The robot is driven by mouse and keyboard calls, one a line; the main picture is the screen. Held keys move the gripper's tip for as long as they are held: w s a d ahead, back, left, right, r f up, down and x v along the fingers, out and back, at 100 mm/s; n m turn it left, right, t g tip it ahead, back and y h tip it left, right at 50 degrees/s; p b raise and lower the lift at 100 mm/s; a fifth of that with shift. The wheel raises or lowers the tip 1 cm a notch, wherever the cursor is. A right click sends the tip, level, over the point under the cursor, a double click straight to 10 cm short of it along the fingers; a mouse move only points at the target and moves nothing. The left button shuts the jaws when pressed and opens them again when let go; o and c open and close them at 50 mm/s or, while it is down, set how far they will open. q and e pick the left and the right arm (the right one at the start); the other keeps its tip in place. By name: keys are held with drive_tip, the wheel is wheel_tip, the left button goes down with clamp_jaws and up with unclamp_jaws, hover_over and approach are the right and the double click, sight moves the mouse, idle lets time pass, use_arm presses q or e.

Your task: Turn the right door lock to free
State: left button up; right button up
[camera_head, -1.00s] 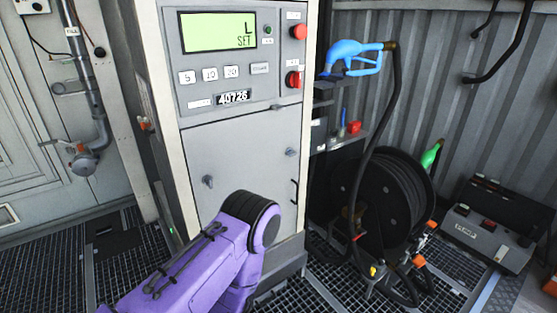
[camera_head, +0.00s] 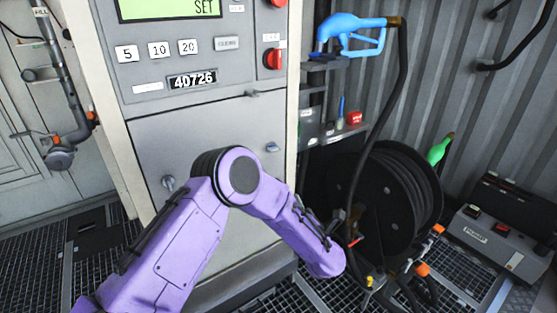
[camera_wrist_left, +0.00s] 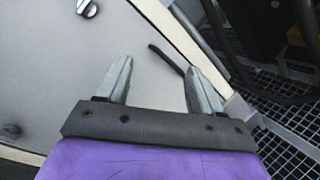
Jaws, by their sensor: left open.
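The right door lock (camera_head: 272,147) is a small grey knob at the upper right of the dispenser's lower door (camera_head: 215,140). A similar left lock (camera_head: 168,183) sits lower left. In the left wrist view, a dark knob (camera_wrist_left: 88,8), apparently the right lock, shows at the top edge, beyond the fingers. My left gripper (camera_wrist_left: 161,65) is open and empty in front of the door, with the black door handle (camera_wrist_left: 168,60) showing between its fingers. In the head view my purple left arm crosses in front of the door and hides its lower part; the fingers are not visible there. My right gripper is not in view.
Above the door is a panel with buttons and a red knob (camera_head: 272,58). To the right are a blue nozzle (camera_head: 350,36), a hose reel (camera_head: 385,205) and a grey box (camera_head: 495,235). Grated floor surrounds the dispenser.

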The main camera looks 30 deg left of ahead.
sight(276, 150)
use_arm(q)
drive_tip(key=w+a+r+n+g+y+b, duration=0.1)
drive_tip(key=w+a+r+n+g+y, duration=0.15)
drive_tip(key=r+n, duration=0.45)
drive_tip(key=w+a+r+n+g+y, duration=0.1)
drive_tip(key=a+r+n+g+y, duration=0.15)
drive_tip(key=r+n, duration=0.45)
drive_tip(key=shift+n+h, duration=0.3)
drive_tip(key=shift+n, duration=0.6)
drive_tip(key=x, duration=0.3)
drive_tip(key=f+p+x, duration=0.1)
drive_tip(key=x, duration=0.2)
drive_tip(key=f+x, duration=0.1)
drive_tip(key=x, duration=0.2)
drive_tip(key=shift+a, duration=0.3)
drive_tip(key=shift+r, duration=0.1)
drive_tip(key=c, duration=1.1)
